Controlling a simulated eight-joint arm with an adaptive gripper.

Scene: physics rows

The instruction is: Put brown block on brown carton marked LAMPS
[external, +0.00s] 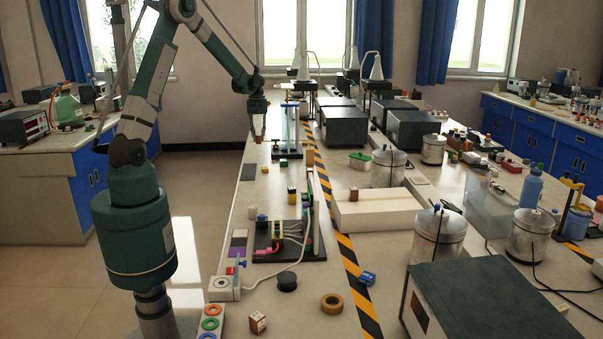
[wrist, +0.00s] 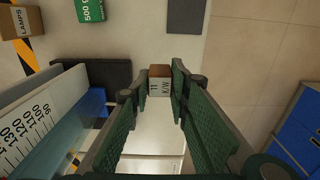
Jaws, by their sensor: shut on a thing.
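My gripper (wrist: 160,88) is shut on a small brown block (wrist: 159,71) with a pale label of dark print facing the wrist camera. In the external view my gripper (external: 258,122) hangs over the left side of the long bench, with the block at its fingertips. The brown carton marked LAMPS (wrist: 22,22) lies at the upper left of the wrist view, by the yellow-black stripe and apart from the gripper. I cannot pick that carton out surely in the external view.
A stand with a blue column (external: 290,128) is close right of my gripper. A green box (wrist: 89,10) is near the carton, and a grey mat (wrist: 186,15) lies on the bench. Dark equipment boxes (external: 342,127) stand beyond the stripe. Open floor is left of the bench.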

